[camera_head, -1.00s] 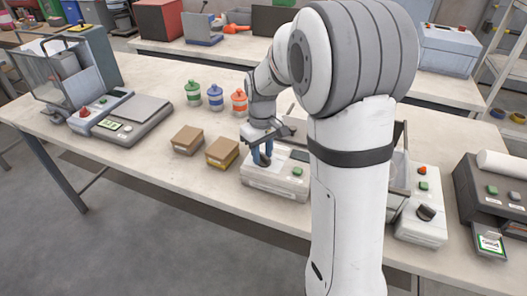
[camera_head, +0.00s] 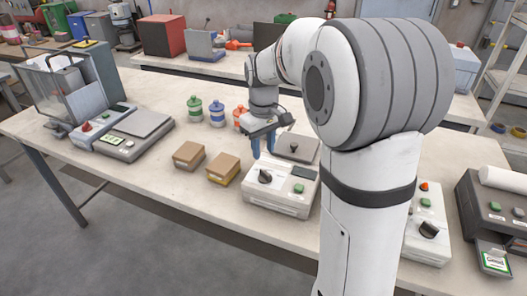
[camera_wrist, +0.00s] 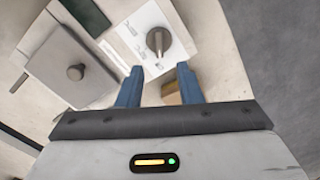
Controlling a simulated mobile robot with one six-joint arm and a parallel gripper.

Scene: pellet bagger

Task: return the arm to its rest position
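My gripper (camera_head: 263,146) hangs above the bench, just behind the white control box with a dark knob (camera_head: 280,188). In the wrist view its two blue fingers (camera_wrist: 160,90) stand apart with nothing between them, so it is open and empty. The control box also shows in the wrist view (camera_wrist: 178,45), beyond the fingertips, with its dark knob upright on the panel. My gripper is clear of the box. My arm's large white and grey joint hides part of the bench at the right.
Two cardboard boxes (camera_head: 188,155) (camera_head: 223,168) sit left of the control box. Green (camera_head: 195,107), blue (camera_head: 217,113) and orange (camera_head: 240,117) jars stand behind them. A scale (camera_head: 130,130) is at left, a printer (camera_head: 490,215) at right. The front middle of the bench is clear.

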